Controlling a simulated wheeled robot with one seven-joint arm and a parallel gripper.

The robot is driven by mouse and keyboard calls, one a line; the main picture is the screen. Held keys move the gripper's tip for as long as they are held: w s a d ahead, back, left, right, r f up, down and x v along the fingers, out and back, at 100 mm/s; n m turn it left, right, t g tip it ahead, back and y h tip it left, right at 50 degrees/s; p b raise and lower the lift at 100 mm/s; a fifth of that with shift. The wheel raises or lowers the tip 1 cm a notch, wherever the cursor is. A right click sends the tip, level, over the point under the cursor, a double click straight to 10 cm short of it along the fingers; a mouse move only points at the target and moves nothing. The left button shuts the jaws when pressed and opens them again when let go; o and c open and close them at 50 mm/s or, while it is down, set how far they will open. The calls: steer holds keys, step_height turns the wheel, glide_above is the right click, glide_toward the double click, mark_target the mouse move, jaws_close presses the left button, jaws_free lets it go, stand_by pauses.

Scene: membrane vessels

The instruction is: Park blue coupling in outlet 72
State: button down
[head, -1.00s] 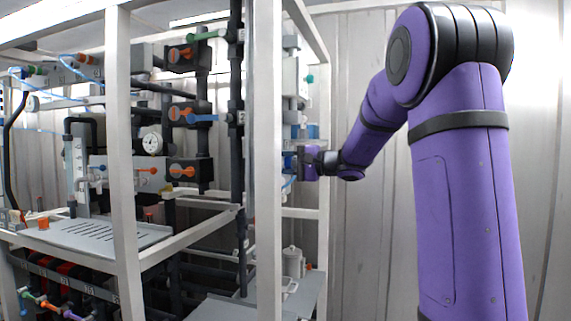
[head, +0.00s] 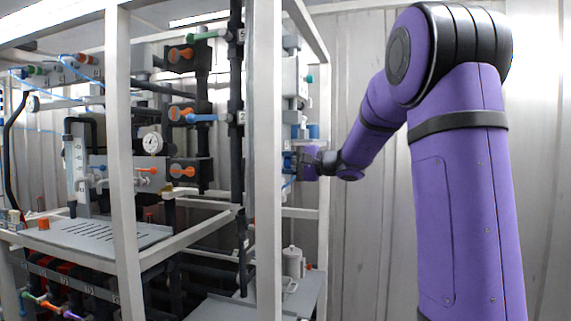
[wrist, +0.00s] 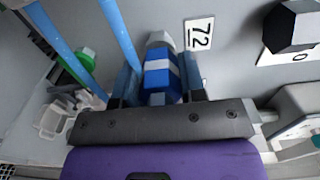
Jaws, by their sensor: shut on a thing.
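In the wrist view the blue coupling (wrist: 160,78), blue with a white band, sits between the fingers of my gripper (wrist: 158,88). The gripper is shut on it. The coupling's far end meets a grey fitting (wrist: 160,40) on the grey panel, just left of the label 72 (wrist: 199,34). The coupling looks in line with this outlet; I cannot tell how deeply it is seated. In the head view my gripper (head: 300,163) is at the panel behind the white frame post, and the coupling is mostly hidden there.
Blue tubes (wrist: 120,35) run close on the left of the gripper. A black hexagonal fitting (wrist: 290,26) is at the upper right, beside another label. A green fitting (wrist: 86,54) and a clear part (wrist: 52,120) lie left. A white frame post (head: 267,160) stands near the arm.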

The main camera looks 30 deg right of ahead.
steer(key=shift+w+a, duration=0.3)
steer(key=shift+w, duration=0.1)
steer(key=c, duration=0.6)
jaws_free()
steer(key=v, duration=1)
steer(key=shift+s+d, duration=0.3)
